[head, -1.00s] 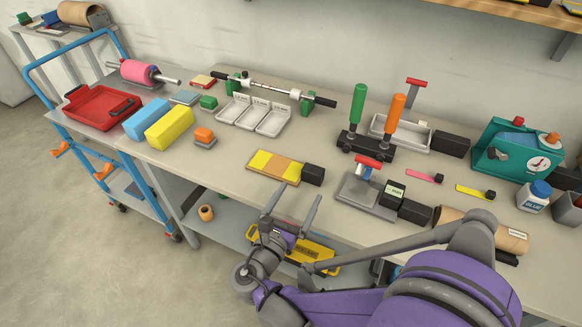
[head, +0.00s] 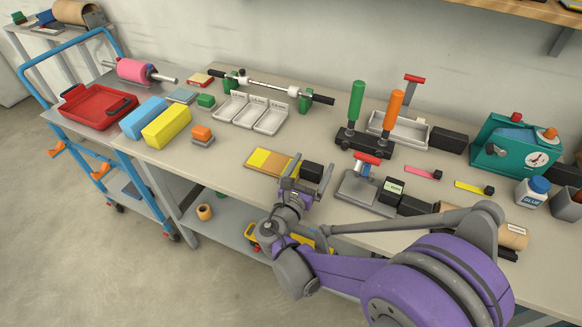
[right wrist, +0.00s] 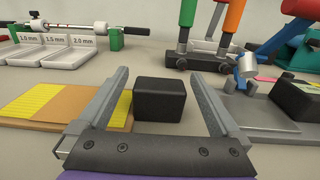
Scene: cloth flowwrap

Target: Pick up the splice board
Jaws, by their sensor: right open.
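The splice board (head: 263,161), a flat yellow and tan board, lies on the workbench near its front edge, with a black block (head: 312,170) at its right end. In the right wrist view the board (right wrist: 40,102) is at the left and the black block (right wrist: 160,99) is in the middle. My right gripper (head: 313,164) is open and empty, with its fingers pointing at the black block, one on either side. I cannot tell if the fingers touch anything. My left gripper is not in view.
A grey stand with a red handle (head: 367,158) and black blocks are close on the right. Grey trays (head: 250,113) and a double-handled tool (head: 365,142) stand behind. Bare bench lies between them.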

